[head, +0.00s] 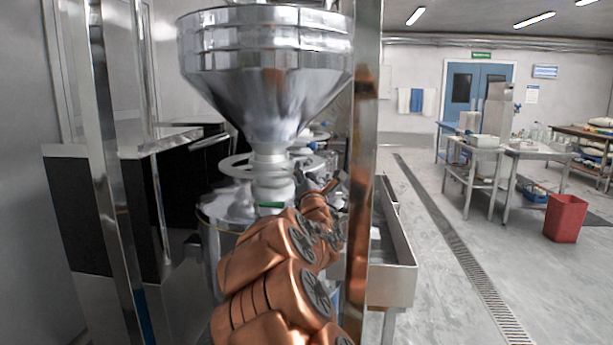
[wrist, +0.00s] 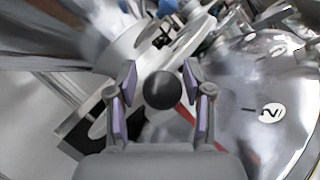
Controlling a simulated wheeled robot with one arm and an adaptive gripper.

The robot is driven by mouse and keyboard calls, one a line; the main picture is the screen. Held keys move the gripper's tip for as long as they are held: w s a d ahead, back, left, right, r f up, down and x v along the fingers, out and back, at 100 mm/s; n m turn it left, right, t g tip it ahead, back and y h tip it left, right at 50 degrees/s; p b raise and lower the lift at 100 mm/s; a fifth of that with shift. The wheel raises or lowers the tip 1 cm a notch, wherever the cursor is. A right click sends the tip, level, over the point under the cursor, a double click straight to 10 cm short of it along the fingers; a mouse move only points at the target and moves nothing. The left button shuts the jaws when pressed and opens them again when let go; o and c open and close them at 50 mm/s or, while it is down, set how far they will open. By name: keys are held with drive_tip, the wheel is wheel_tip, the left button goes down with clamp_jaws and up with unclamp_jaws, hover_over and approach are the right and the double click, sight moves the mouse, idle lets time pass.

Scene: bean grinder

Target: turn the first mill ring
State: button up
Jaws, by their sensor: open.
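The pale mill ring (head: 236,168) circles the neck below the big steel hopper (head: 265,80) in the head view. In the wrist view a pale band of the ring (wrist: 127,45) runs behind my gripper. My gripper (wrist: 160,78) is open, with one finger on each side of a dark round knob (wrist: 162,90). I see gaps between the knob and both fingers; depth contact cannot be told. In the head view my gripper (head: 322,185) is at the right of the ring, small and partly mixed with the machinery. The ring's right side is partly hidden.
The shiny machine lid (wrist: 245,85) bears a round white label (wrist: 271,112) with a mark like a 2. A steel post (head: 365,150) stands close to the right of my arm, and another post (head: 110,160) at left. A steel trough (head: 392,255) lies beyond.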

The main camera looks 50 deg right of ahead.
drive_tip(key=shift+r, duration=0.1)
wheel_tip(320, 180, up, 10)
drive_tip(key=shift+f, duration=0.1)
idle(0.4)
drive_tip(key=shift+c, duration=0.2)
